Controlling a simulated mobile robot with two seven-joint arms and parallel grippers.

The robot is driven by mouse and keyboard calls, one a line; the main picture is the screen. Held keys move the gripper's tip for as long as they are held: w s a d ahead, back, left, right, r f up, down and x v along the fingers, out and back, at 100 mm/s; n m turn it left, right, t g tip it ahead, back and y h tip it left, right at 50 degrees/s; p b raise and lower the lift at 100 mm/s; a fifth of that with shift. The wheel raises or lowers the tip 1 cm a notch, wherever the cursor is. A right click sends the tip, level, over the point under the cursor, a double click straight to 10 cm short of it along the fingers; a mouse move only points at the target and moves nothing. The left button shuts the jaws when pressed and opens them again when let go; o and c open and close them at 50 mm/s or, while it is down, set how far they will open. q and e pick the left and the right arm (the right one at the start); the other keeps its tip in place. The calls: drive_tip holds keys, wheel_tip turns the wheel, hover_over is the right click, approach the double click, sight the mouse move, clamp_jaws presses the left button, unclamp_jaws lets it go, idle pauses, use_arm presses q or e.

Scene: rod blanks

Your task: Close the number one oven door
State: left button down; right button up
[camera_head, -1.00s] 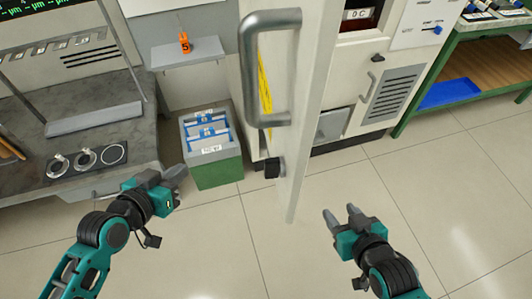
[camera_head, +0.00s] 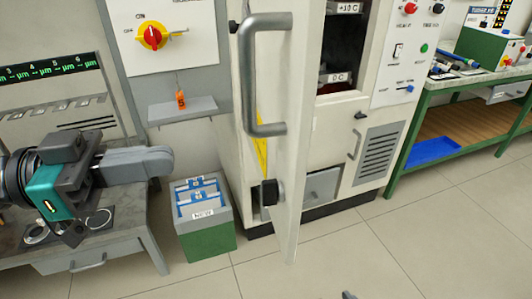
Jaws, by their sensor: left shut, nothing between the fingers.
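A tall cream oven door (camera_head: 312,110) stands open, swung out toward me and seen nearly edge-on. A thick grey bar handle (camera_head: 250,80) is on its left face, and a dark latch block (camera_head: 268,193) is lower down. The oven cabinet (camera_head: 345,125) behind it has an open compartment with shelf labels. I cannot read a number on it. My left gripper (camera_head: 168,163) is shut and empty, left of the door and apart from the handle, its fingers pointing right. Only a small dark tip of my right gripper (camera_head: 348,295) shows at the bottom edge.
A grey and green bin (camera_head: 207,240) stands on the floor left of the door. A wall shelf (camera_head: 185,110) holds an orange tag (camera_head: 180,99). A grey bench (camera_head: 130,250) is at left, a green-framed bench (camera_head: 455,85) at right. The floor at front right is clear.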

sight(292, 142)
use_arm(q)
drive_tip(key=d+p, duration=0.1)
drive_tip(key=d, duration=0.3)
drive_tip(key=w+d+p, duration=0.1)
drive_tip(key=d+p, duration=0.1)
drive_tip(key=d, duration=0.2)
drive_tip(key=w+d+p, duration=0.1)
drive_tip(key=d, duration=0.3)
drive_tip(key=shift+w+d+r+p, duration=0.1)
drive_tip(key=shift+w+r+p, duration=0.15)
drive_tip(key=shift+p, duration=0.15)
drive_tip(key=shift+w+d+f, duration=0.15)
drive_tip(key=shift+d+f, duration=0.05)
drive_tip(key=shift+d, duration=0.45)
use_arm(e)
drive_tip(key=shift+s+d+r+h, duration=0.15)
drive_tip(key=shift+s+d+r, duration=0.1)
drive_tip(key=shift+d+r, duration=0.35)
drive_tip(key=shift+s+d+r+h, duration=0.15)
drive_tip(key=shift+s+d+r, duration=0.05)
drive_tip(key=shift+d+r, duration=0.35)
drive_tip(key=shift+f, duration=0.1)
